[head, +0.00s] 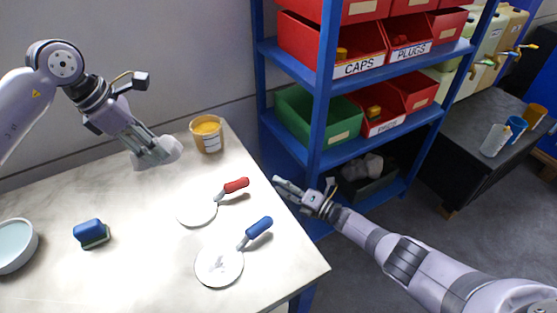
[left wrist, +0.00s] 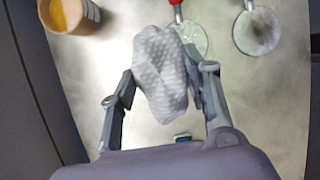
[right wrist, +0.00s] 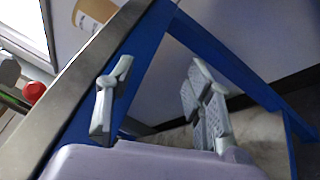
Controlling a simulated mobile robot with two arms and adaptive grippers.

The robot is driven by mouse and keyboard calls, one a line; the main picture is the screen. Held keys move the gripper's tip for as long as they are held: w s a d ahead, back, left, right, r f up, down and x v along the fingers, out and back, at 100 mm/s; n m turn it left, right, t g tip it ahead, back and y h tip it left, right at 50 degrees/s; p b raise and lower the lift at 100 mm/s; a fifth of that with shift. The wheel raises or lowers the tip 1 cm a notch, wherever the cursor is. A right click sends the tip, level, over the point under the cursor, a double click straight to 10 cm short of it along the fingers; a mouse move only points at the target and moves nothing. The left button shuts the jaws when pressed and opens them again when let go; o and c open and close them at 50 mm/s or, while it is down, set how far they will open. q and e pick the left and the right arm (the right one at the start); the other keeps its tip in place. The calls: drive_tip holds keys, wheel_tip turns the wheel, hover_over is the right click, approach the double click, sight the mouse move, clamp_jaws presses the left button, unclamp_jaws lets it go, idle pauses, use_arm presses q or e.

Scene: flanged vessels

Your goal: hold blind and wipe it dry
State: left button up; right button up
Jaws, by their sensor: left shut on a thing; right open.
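Two round pale blinds with handles lie on the table: the red-handled blind (head: 197,207) and, nearer the front, the blue-handled blind (head: 219,266). In the left wrist view the red-handled disc (left wrist: 193,38) looks wet or speckled, and the other disc (left wrist: 257,33) has greyish marks. My left gripper (head: 152,150) is shut on a crumpled grey-white cloth (left wrist: 160,75), held above the table behind and left of the red-handled blind. My right gripper (head: 285,190) is open and empty beyond the table's right edge, right of the red handle (head: 236,186), whose end shows in the right wrist view (right wrist: 33,92).
A yellow-filled tub (head: 207,135) stands at the table's back. A blue-and-green sponge or brush (head: 91,233) and a bowl (head: 14,246) are at left. A blue shelf rack (head: 320,110) with red and green bins stands close to the table's right side.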

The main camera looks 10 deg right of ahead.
sight(238, 185)
drive_tip(key=s+a+r+n+g+y, duration=0.1)
drive_tip(key=r+n+g, duration=0.3)
drive_tip(key=n, duration=0.4)
drive_tip(key=s+a+r+n+g+y, duration=0.1)
drive_tip(key=a+r+n+g+y, duration=0.1)
drive_tip(key=r+n+g, duration=0.3)
drive_tip(key=s+a+r+n+g+y, duration=0.1)
drive_tip(key=r+n+g, duration=0.3)
drive_tip(key=r+n, duration=0.4)
drive_tip(key=shift+s+a+r+n+y, duration=0.15)
drive_tip(key=shift+a+n+y, duration=0.1)
drive_tip(key=shift+a+n, duration=0.3)
drive_tip(key=shift+s+a+f+n+y, duration=0.1)
drive_tip(key=shift+a+n+y, duration=0.2)
drive_tip(key=shift+n, duration=0.45)
drive_tip(key=s+a+f+n+g+h, duration=0.1)
drive_tip(key=a, duration=0.1)
drive_tip(key=s+a+f+n+h, duration=0.1)
drive_tip(key=a+f+n, duration=0.1)
drive_tip(key=a, duration=0.1)
drive_tip(key=s+a+f+n+g+h, duration=0.1)
drive_tip(key=a+f+h, duration=0.1)
drive_tip(key=a, duration=0.1)
drive_tip(key=shift+n+g, duration=0.3)
drive_tip(key=shift+n, duration=0.1)
drive_tip(key=shift+c, duration=0.3)
clamp_jaws()
